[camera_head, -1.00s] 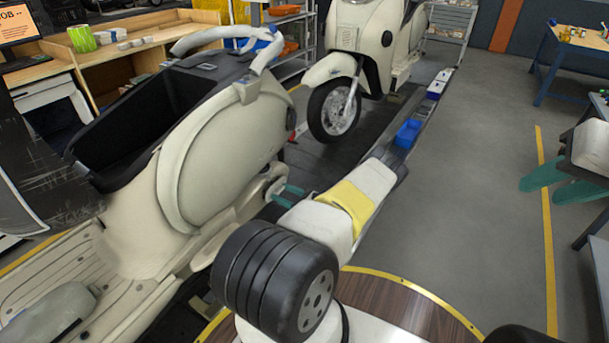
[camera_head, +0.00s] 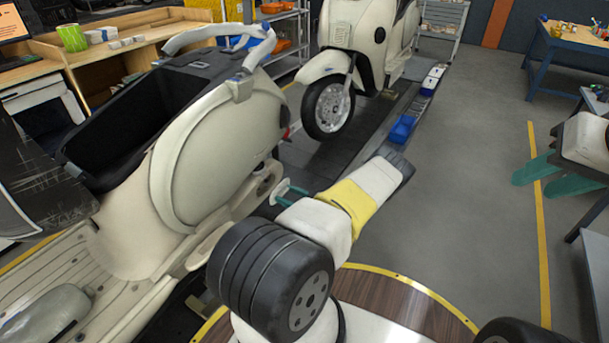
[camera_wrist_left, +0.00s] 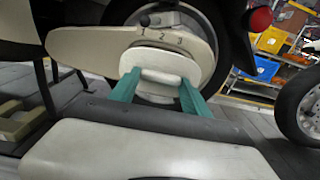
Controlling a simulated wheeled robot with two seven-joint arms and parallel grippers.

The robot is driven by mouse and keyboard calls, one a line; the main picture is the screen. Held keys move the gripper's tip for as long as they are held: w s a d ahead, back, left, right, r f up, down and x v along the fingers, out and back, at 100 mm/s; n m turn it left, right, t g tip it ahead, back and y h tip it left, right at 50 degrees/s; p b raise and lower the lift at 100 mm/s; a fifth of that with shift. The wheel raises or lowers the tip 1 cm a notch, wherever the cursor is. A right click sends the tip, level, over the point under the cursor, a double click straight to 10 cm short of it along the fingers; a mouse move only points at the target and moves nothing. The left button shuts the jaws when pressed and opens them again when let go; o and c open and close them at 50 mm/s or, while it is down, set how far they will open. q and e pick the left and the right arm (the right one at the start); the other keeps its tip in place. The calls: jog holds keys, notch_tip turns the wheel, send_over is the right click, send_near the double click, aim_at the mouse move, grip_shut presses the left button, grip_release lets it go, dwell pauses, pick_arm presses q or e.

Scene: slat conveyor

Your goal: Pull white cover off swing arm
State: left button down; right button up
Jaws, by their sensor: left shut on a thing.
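The white cover (camera_head: 279,191) is a small pale disc beside the rear of the cream scooter (camera_head: 215,160) in the head view. My left gripper (camera_head: 289,191) has its teal fingers shut on the cover's raised grip. In the left wrist view, the cover (camera_wrist_left: 165,72) sits between the two fingertips (camera_wrist_left: 158,90), in front of the pale swing arm (camera_wrist_left: 90,46) and the dark wheel. In the head view, a dark round hub shows beside the cover on the scooter side, with a small gap. My right gripper (camera_head: 551,177) is open and empty at the right.
A second cream scooter (camera_head: 362,45) stands on the conveyor behind. A wooden bench (camera_head: 110,55) is at the back left. The grey floor (camera_head: 460,180) to the right is clear.

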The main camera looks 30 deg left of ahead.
pick_arm(q)
jog(key=shift+s+d, duration=0.15)
jog(key=shift+d, duration=1.15)
jog(key=shift+s+d, duration=0.1)
jog(key=shift+d, duration=1.2)
